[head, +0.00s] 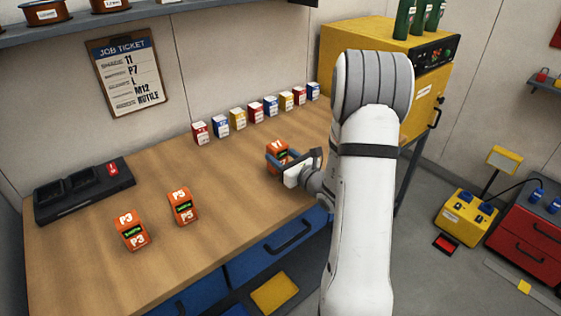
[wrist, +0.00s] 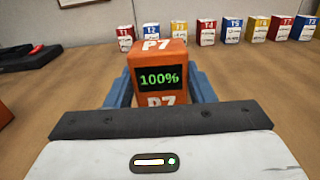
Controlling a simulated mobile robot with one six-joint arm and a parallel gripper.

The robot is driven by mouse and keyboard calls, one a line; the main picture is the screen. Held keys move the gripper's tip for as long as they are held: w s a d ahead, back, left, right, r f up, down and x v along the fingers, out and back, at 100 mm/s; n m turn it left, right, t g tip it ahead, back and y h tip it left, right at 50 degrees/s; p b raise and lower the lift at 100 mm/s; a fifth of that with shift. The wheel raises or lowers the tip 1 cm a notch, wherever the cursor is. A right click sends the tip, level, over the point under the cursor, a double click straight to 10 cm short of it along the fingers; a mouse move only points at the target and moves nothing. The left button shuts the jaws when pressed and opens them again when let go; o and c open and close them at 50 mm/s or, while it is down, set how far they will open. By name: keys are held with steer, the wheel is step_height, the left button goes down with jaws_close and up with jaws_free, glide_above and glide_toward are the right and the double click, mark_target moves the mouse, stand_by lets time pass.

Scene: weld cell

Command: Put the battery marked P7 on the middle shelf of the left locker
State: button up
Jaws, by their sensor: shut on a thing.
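The orange battery marked P7 (head: 277,152) is at my gripper over the right part of the wooden bench. In the wrist view the P7 battery (wrist: 160,78) is upright between the two blue-grey fingers, and its display reads 100%. My gripper (head: 290,160) is shut on it; the fingers also show in the wrist view (wrist: 160,92). I cannot tell whether the battery touches the bench top. A yellow cabinet (head: 350,50) stands at the back right, partly hidden by my arm. I cannot make out a left locker or its middle shelf.
Batteries marked P3 (head: 131,230) and P5 (head: 182,206) stand on the bench (head: 100,275). A dark charger (head: 85,188) lies at its left end. Several small coloured boxes (head: 238,119) line the back. A yellow unit (head: 463,220) and a red drawer cabinet (head: 520,230) stand at the right.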

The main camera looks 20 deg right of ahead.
steer(key=shift+f, duration=0.85)
steer(key=shift+f, duration=0.1)
steer(key=o, duration=1.2)
